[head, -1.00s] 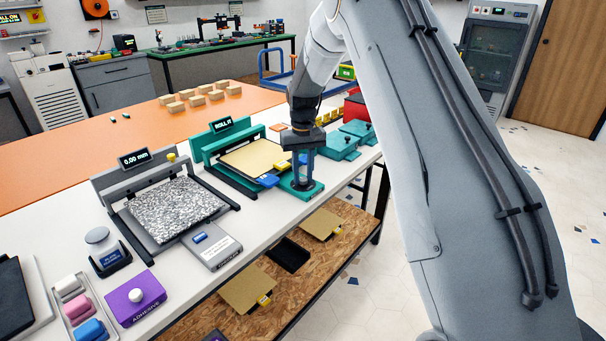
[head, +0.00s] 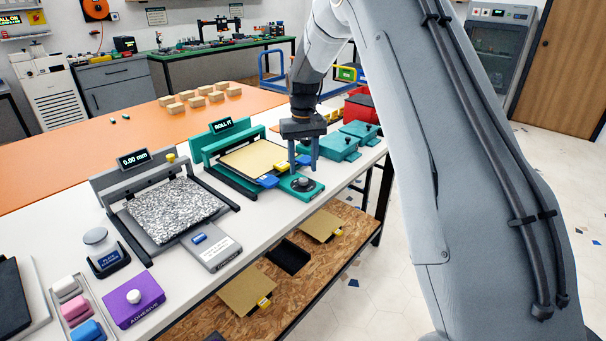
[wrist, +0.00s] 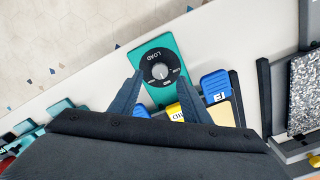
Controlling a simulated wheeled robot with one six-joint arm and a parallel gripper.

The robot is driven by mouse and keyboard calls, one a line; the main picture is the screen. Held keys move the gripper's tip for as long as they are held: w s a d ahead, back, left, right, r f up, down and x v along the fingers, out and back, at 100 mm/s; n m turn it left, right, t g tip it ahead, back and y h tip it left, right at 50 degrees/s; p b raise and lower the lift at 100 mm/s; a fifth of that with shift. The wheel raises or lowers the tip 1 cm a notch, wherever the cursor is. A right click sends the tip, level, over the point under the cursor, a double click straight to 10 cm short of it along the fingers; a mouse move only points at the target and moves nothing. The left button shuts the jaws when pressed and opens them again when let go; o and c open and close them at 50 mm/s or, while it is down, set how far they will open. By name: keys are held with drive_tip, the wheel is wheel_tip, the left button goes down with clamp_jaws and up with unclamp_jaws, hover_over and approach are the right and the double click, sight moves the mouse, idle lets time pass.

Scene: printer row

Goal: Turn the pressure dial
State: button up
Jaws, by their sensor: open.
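The pressure dial (head: 303,184) is a round black knob on a teal plate at the front of the teal press. In the wrist view the dial (wrist: 160,70) is marked LOAD and shows a light pointer line on its knob. My gripper (head: 304,164) is open and points down over the plate. In the wrist view my gripper's fingers (wrist: 157,88) are spread, with the dial just beyond their tips. Nothing is between the fingers. I see no contact with the dial.
The teal press (head: 205,150) with a ROLL IT sign holds a tan sheet (head: 255,158). A blue tab (head: 267,181) lies close to the dial plate's left. Teal boxes (head: 335,148) stand at the right. A grey press (head: 170,208) is at the left.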

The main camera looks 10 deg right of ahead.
sight(304, 180)
wheel_tip(304, 180, up, 4)
drive_tip(key=shift+r+b, duration=0.1)
drive_tip(key=shift+b, duration=0.2)
drive_tip(key=s+f, duration=0.3)
drive_tip(key=s, duration=3.3)
drive_tip(key=shift+s+f, duration=0.2)
drive_tip(key=shift+d, duration=0.1)
